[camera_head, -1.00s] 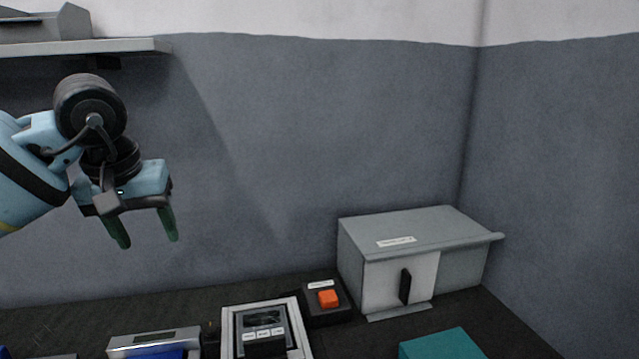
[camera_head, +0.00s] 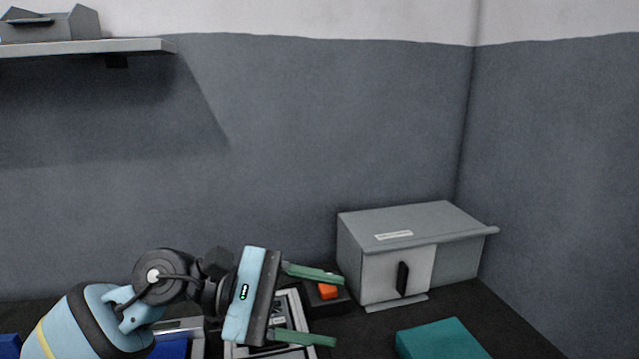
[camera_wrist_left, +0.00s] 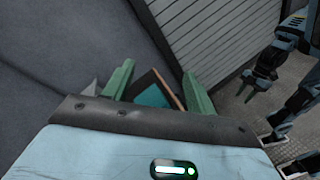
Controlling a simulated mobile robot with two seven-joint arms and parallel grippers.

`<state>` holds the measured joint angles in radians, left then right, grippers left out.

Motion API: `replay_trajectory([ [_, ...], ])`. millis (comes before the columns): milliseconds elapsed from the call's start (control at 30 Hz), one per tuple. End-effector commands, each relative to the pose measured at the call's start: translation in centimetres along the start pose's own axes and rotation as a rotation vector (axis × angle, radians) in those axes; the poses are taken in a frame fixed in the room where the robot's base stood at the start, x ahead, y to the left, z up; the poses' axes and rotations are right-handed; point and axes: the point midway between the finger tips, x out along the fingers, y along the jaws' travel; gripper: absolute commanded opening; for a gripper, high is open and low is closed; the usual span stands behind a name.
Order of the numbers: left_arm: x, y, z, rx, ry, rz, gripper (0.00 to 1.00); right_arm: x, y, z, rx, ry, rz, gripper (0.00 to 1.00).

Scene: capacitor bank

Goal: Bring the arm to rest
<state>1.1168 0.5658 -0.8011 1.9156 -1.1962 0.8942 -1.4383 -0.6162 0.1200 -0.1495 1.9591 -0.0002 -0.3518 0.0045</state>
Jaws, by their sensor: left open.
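My left gripper (camera_head: 336,309) is low in the head view, in front of the bench. Its green fingers point right, spread apart with nothing between them. It partly covers the grey-framed panel device (camera_head: 293,305) and the finger ends lie near the orange button (camera_head: 328,291) in the picture; I see no clear contact. In the left wrist view the open fingers (camera_wrist_left: 158,72) frame a teal block (camera_wrist_left: 150,92) beyond them. A dark gripper (camera_wrist_left: 258,88), apparently my right one, shows at the right of that view; its opening is too small to judge.
A grey metal cabinet (camera_head: 380,272) with a black handle stands at the right, by the wall corner. A teal block (camera_head: 440,340) lies in front of it. A wall shelf (camera_head: 90,47) is at upper left. Blue items (camera_head: 170,348) sit behind my left arm.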

Motion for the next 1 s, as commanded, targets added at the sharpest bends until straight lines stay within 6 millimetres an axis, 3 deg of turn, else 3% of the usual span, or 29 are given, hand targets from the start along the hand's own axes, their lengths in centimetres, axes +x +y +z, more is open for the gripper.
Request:
replay_trajectory([
  [100,0.7,0.6,1.6,-0.296,-0.209,0.215,0.56,0.0,0.0,0.1,-0.001,-0.002,0.000,0.36],
  [233,-0.7,1.8,1.8,-0.642,-0.423,0.445,0.56,0.0,0.1,0.1,-0.002,-0.002,0.000,0.36],
  [367,-3.4,2.2,-0.2,-1.005,-0.628,0.673,0.56,0.0,0.1,0.0,-0.003,-0.001,0.000,0.36],
  [467,-6.0,1.5,-3.1,-1.288,-0.781,0.854,0.56,0.0,0.1,-0.1,-0.004,0.001,0.000,0.36],
  [567,-8.6,-0.7,-6.7,-1.569,-0.931,1.041,0.56,-0.1,0.1,-0.2,-0.005,0.005,0.000,0.36],
  [667,-11.0,-4.3,-10.6,-1.839,-1.077,1.243,0.56,-0.1,0.1,-0.4,-0.005,0.008,0.000,0.36],
  [833,-13.8,-13.5,-16.1,-2.238,-1.308,1.624,0.56,-0.1,0.1,-0.4,-0.005,0.008,0.000,0.36],
  [867,-14.1,-15.3,-16.7,2.278,1.333,-1.681,0.56,-0.1,0.1,-0.4,-0.005,0.008,0.000,0.36],
  [1000,-14.9,-24.2,-18.5,1.909,1.135,-1.556,0.56,-0.1,0.1,-0.4,-0.005,0.008,0.000,0.36],
])
